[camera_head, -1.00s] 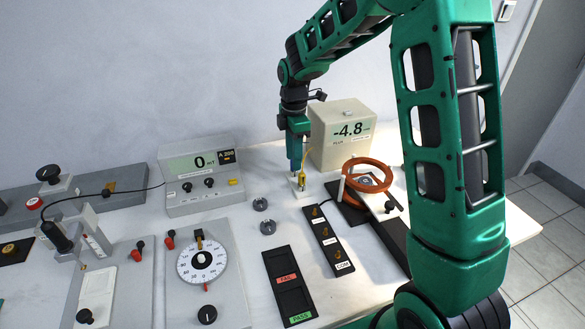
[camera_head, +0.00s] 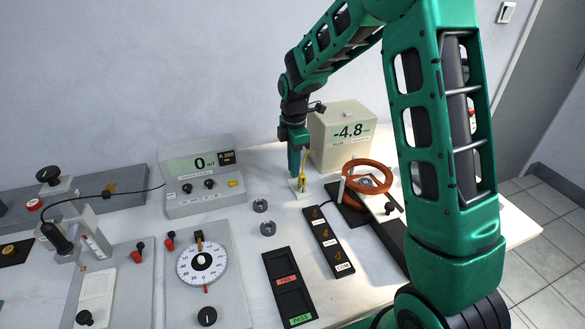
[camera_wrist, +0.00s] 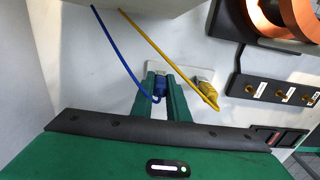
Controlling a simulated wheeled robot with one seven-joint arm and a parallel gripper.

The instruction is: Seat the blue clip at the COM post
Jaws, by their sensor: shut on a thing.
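My gripper (camera_head: 295,172) points down at the small white holder (camera_head: 300,193) in front of the beige flux meter. In the wrist view its two green fingers (camera_wrist: 161,90) are closed on the blue clip (camera_wrist: 159,90), whose blue lead runs up to the left. The blue clip is hidden in the head view. The yellow clip (camera_wrist: 206,92) sits beside it, apart, at the holder; it also shows in the head view (camera_head: 301,174). The COM post (camera_head: 334,256) is on the near end of the black post strip (camera_head: 322,226) and looks empty.
Orange coils (camera_head: 368,175) stand right of the strip. A FAIL/PASS tray (camera_head: 288,285) lies left of it, with two small dark round parts (camera_head: 264,217) behind. The flux meter (camera_head: 341,140) reads -4.8. Bare table lies between the holder and the strip.

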